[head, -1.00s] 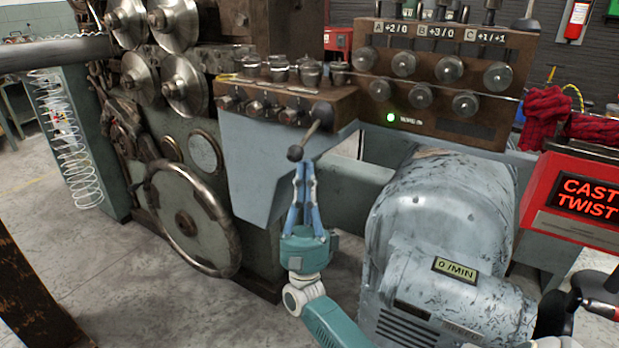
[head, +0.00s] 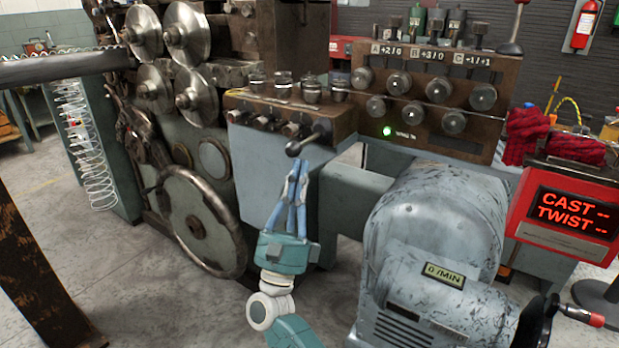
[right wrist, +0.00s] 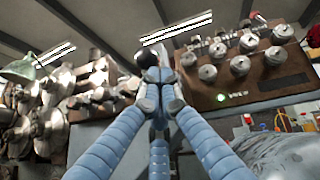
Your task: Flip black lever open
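The black lever (head: 308,139) has a round knob (head: 293,148) and a shaft. It sticks out at the lower right of the grey control housing, its knob end left of and a little below its pivot. My right gripper (head: 297,167) is just below the knob, its blue fingers closed together with the tips pointing up. The tips are touching the knob or very near it; I cannot tell which. In the right wrist view the fingers (right wrist: 160,90) meet at the middle, with dark round shapes at the tips. My left gripper is out of view.
A row of knobs (head: 268,117) sits left of the lever. A panel of adjusting knobs (head: 430,90) with a green light is at the right. A scuffed grey motor housing (head: 435,235) stands right of my gripper, a large handwheel (head: 200,220) left of it.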

